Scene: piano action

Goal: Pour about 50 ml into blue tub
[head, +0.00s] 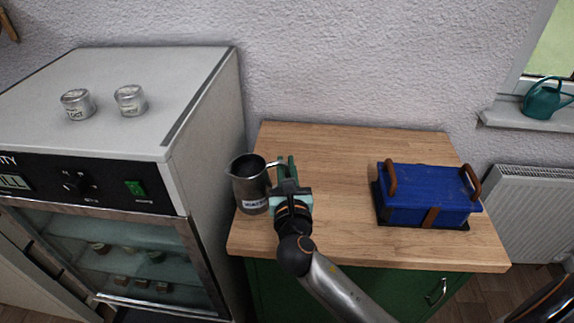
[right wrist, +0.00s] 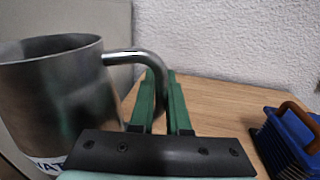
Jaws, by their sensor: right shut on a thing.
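A grey metal pitcher (head: 248,187) with a white label stands upright at the left end of the wooden worktop, close to the cabinet. In the right wrist view the pitcher (right wrist: 55,95) fills the left side, with its curved handle (right wrist: 140,56) reaching to my green fingers. My right gripper (head: 286,168) is shut on that handle. What is inside the pitcher is hidden. The blue tub (head: 428,203), with brown handles, sits at the right of the worktop, apart from the pitcher. It also shows at the right edge of the right wrist view (right wrist: 285,145). My left gripper is out of view.
The wooden worktop (head: 335,165) is clear between pitcher and tub. A tall grey cabinet (head: 120,130) with a glass front stands close on the left, two small tins (head: 131,100) on top. A teal watering can (head: 544,99) stands on the windowsill, above a radiator (head: 535,205).

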